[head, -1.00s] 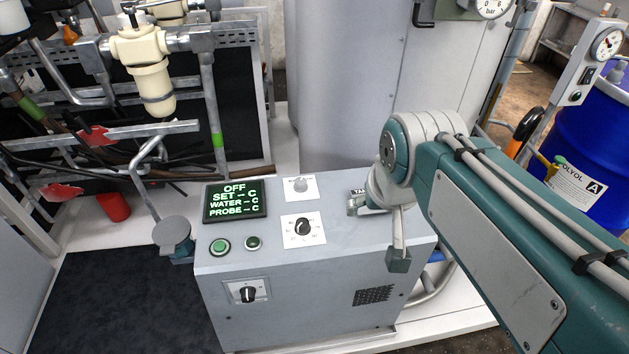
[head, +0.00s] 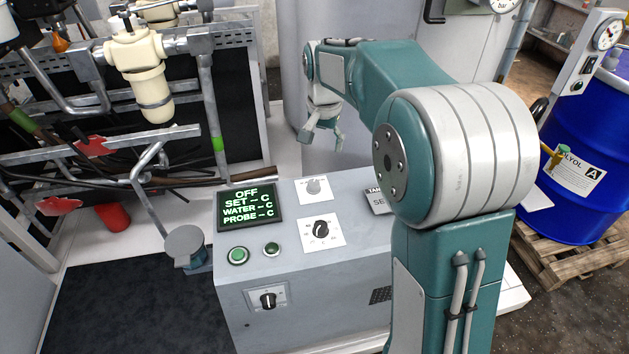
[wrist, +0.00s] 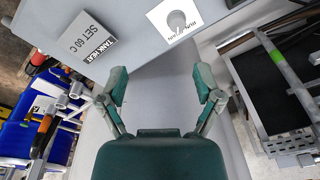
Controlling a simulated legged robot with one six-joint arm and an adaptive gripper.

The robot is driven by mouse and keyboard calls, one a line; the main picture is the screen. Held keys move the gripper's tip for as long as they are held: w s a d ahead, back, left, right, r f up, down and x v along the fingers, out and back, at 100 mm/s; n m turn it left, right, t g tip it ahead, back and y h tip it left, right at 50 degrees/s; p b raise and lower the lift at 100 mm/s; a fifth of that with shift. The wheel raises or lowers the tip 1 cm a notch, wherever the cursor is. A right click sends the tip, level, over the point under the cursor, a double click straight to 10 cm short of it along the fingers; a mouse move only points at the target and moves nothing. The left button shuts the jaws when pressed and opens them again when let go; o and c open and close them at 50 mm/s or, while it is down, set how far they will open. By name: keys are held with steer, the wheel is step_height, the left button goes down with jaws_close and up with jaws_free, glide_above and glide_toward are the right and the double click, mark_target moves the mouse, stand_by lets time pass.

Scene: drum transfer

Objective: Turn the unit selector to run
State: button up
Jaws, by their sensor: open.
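The grey control cabinet (head: 300,265) carries several knobs. A light grey knob (head: 313,186) on a white plate sits at the back of its top and also shows in the wrist view (wrist: 177,19). A black dial (head: 320,228) is in front of it, and a black selector knob (head: 268,299) is on the front face. I cannot tell for certain which is the unit selector. The display (head: 249,206) reads OFF, with SET, WATER and PROBE lines. My gripper (head: 323,142) is open and empty, above and behind the cabinet top, apart from the knobs; its fingers also show in the wrist view (wrist: 161,86).
A sign (wrist: 90,42) reads TANK HEAT, SET 60 C. A tall grey tank (head: 295,100) stands behind. A blue drum (head: 580,160) on a pallet is at right. Piping and a cream filter (head: 140,70) are at left.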

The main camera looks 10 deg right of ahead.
steer(key=m+g, duration=0.1)
steer(key=m, duration=0.1)
glide_above(313, 182)
step_height(313, 182, down, 8)
steer(key=shift+w+f, duration=0.2)
steer(key=shift+f, duration=0.5)
step_height(313, 182, down, 9)
steer(key=shift+s+f, duration=0.15)
steer(key=shift+f, duration=0.05)
steer(key=shift+d+f, duration=0.15)
steer(key=shift+f, duration=0.2)
steer(key=c, duration=1.2)
